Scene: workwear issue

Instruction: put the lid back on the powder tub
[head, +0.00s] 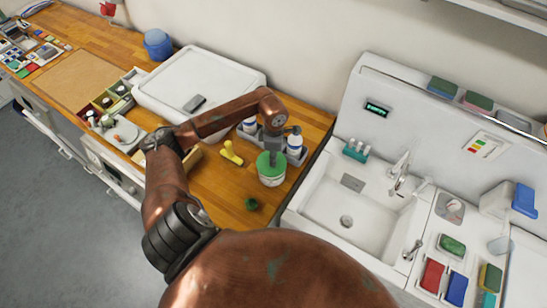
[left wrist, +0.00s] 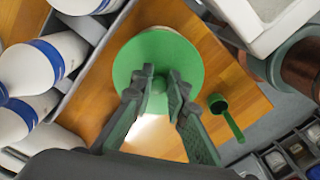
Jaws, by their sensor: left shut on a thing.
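My left gripper (head: 273,148) points down and is shut on the green lid (head: 268,162). In the left wrist view the fingertips (left wrist: 159,76) close around the middle of the round lid (left wrist: 187,62). The white powder tub (head: 272,181) stands on the wooden counter directly below the lid. The lid hides the tub's mouth, and I cannot tell whether it touches the rim or hovers just over it. A small green scoop (head: 251,204) lies on the counter in front of the tub; it also shows in the left wrist view (left wrist: 226,114). My right gripper is not in view.
A grey caddy with white bottles (head: 295,141) stands close behind the tub. A yellow brush (head: 232,153) lies to its left. The white sink (head: 345,192) is to the right.

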